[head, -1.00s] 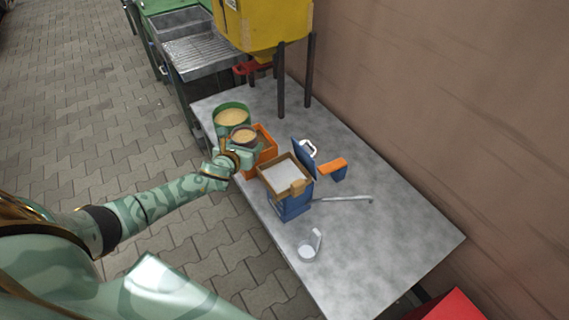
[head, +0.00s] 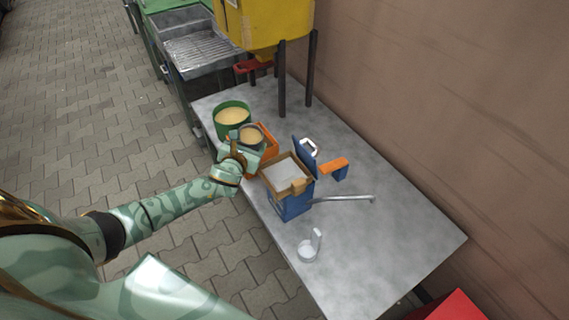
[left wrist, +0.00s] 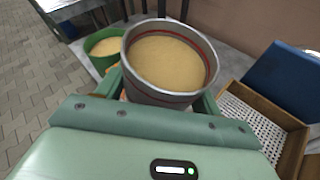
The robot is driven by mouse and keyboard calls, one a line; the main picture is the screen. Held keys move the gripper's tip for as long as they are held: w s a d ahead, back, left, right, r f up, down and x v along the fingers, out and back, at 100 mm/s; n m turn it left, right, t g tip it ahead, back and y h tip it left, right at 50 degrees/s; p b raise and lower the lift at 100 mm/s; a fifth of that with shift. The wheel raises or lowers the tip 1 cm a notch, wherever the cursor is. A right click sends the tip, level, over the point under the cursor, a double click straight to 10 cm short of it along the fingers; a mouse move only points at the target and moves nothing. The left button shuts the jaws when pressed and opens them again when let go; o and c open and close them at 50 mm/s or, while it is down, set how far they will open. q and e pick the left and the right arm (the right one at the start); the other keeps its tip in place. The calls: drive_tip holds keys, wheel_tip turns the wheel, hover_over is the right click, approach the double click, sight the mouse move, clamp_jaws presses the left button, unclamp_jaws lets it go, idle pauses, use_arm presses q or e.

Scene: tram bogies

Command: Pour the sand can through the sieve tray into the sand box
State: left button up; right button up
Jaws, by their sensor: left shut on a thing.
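My left gripper (head: 244,156) is shut on the sand can (head: 251,137), a grey can full of sand with a dark red line inside its rim. In the left wrist view the can (left wrist: 166,97) is upright between the fingers. The sieve tray (head: 275,182), a brown wooden frame with a pale perforated sheet, lies on top of the blue sand box (head: 294,207), to the right of the can. The sieve's mesh (left wrist: 254,125) also shows in the left wrist view. The inside of the box is hidden under the sieve. My right gripper is not in view.
A green bucket of sand (head: 232,118) stands behind the can, with an orange bin (head: 267,139) partly hidden beside it. A blue lid (head: 305,156) stands by the box. A blue-orange piece (head: 335,168), a metal rod (head: 345,198) and a white cup (head: 308,249) occupy the grey table (head: 400,240).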

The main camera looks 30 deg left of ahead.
sight(256, 146)
use_arm(q)
drive_tip(key=shift+d+r+m+y+b, duration=0.1)
drive_tip(key=shift+d+m+y+b, duration=0.25)
drive_tip(key=shift+d+m+y, duration=0.05)
idle(1.5)
drive_tip(key=shift+d+r+m+t+y, duration=0.2)
drive_tip(key=shift+d+r+m, duration=0.1)
drive_tip(key=shift+r, duration=0.15)
drive_tip(key=shift+d+r+m+t+y, duration=0.1)
drive_tip(key=shift+d+r+m+t, duration=0.1)
drive_tip(key=shift+r+m, duration=0.15)
idle(1.7)
drive_tip(key=shift+s+d+m+t+y+b, duration=0.1)
drive_tip(key=shift+d+m+t+y+b, duration=0.25)
drive_tip(key=shift+d+m+b, duration=0.4)
idle(1.8)
drive_tip(key=shift+r, duration=0.35)
idle(0.7)
